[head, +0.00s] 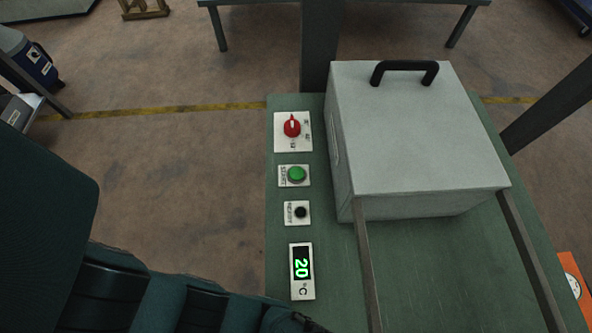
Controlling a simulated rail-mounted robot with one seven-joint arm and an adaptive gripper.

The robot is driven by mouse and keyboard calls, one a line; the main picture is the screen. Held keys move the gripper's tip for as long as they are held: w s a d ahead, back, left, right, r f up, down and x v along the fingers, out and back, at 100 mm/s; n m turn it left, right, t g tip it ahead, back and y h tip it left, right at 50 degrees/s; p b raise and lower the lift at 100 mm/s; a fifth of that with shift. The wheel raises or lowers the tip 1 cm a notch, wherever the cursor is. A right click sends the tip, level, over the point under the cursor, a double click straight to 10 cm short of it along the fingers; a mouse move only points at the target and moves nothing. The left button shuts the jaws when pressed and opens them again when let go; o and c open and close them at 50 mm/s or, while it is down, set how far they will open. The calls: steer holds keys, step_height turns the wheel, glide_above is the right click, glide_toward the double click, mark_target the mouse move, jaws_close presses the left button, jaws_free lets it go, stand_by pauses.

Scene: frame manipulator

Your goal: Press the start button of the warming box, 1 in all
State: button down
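The warming box (420,135) is a pale grey box with a black handle on top, standing on a green table. Beside it on the left is a column of controls. The start button (297,174) is a round green button on a white plate with rotated lettering that seems to read START. A red rotary knob (292,127) sits above it. Below are a small black round part (300,212) on a white plate and a display (302,265) showing a green 20 with °C. My arm fills the lower left; my gripper's fingers do not show.
The green table (325,265) carries two metal rails (367,265) running from the box towards the picture's bottom. An orange item (572,285) is at the lower right. The space above the button is clear. A dark post (319,55) stands behind the table.

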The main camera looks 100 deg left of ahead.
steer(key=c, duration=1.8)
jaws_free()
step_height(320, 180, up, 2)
steer(key=shift+p, duration=1)
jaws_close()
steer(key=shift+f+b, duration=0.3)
